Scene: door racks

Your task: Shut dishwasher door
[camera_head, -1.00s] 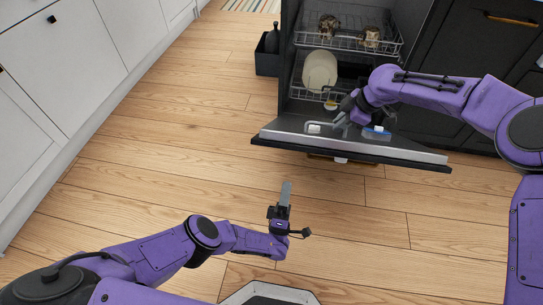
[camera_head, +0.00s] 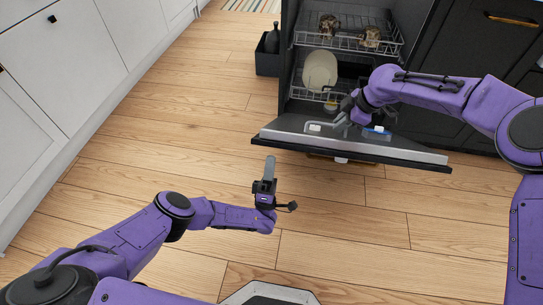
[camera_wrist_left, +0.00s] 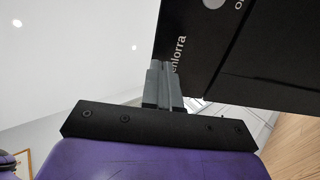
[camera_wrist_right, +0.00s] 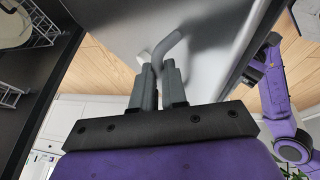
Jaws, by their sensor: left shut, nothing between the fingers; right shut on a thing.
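The dishwasher door (camera_head: 300,140) hangs open, tilted down toward me. Its pale inner face and dark front edge show in the head view. My right gripper (camera_head: 341,123) is at the inner side of the door. In the right wrist view its fingers (camera_wrist_right: 158,82) are shut on a bent grey bar (camera_wrist_right: 172,42) close to the metal face; what the bar belongs to is unclear. My left gripper (camera_head: 270,165) is shut and empty, near the door's left front corner. In the left wrist view its fingers (camera_wrist_left: 163,85) are close to a black lettered panel (camera_wrist_left: 230,50); contact is unclear.
The dishwasher's lower rack (camera_head: 306,88) holds a plate (camera_head: 320,70); the upper rack (camera_head: 345,40) holds two brown items. A dark bin (camera_head: 266,62) stands left of the dishwasher. White cabinets (camera_head: 70,70) line the left. The wooden floor between is clear.

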